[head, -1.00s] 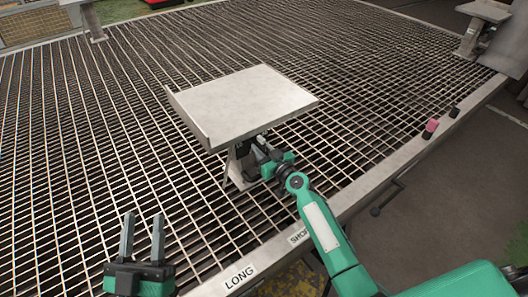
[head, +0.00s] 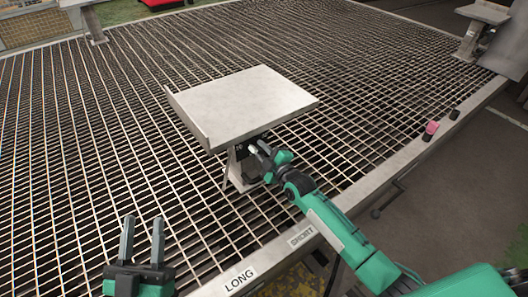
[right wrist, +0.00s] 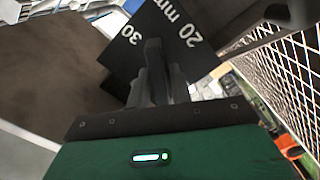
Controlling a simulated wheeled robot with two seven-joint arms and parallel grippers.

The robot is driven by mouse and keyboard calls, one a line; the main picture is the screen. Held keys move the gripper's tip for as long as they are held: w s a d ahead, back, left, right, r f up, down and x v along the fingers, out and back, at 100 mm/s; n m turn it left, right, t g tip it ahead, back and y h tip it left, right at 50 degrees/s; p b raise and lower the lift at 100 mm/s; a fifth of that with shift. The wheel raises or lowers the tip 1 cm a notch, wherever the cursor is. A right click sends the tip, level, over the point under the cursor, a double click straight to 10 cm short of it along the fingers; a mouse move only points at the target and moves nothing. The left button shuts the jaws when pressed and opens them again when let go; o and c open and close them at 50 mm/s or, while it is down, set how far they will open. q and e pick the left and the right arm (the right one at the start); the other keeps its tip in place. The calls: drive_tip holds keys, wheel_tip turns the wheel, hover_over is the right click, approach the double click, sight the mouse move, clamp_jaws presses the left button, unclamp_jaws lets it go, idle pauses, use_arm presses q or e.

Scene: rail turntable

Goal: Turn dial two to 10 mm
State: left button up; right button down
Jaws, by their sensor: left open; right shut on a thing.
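A pale tilted plate on a stand (head: 240,105) rises from the grating in the middle of the head view. My right gripper (head: 258,149) is under its near edge, at the stand. In the right wrist view its fingers (right wrist: 158,75) are shut on a dark dial (right wrist: 140,42) marked "30" and "20 mm". Which dial this is, its pointer and the 10 mm mark cannot be made out. My left gripper (head: 141,240) is open and empty above the grating at the lower left.
The front rail carries the labels "LONG" (head: 240,278) and "SHORT" (head: 301,237). A pink piece (head: 432,127) and a black piece (head: 454,114) sit on the rail at the right. Other stands are at the back left and back right. Open grating surrounds the middle stand.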

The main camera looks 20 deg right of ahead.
drive_tip(key=n+p, duration=0.1)
drive_tip(key=n, duration=0.2)
drive_tip(key=shift+n, duration=0.4)
drive_tip(key=shift+n+p, duration=0.45)
drive_tip(key=shift+n, duration=0.75)
drive_tip(key=c, duration=1.6)
unclamp_jaws()
drive_tip(key=shift+n, duration=0.3)
drive_tip(key=o, duration=1.4)
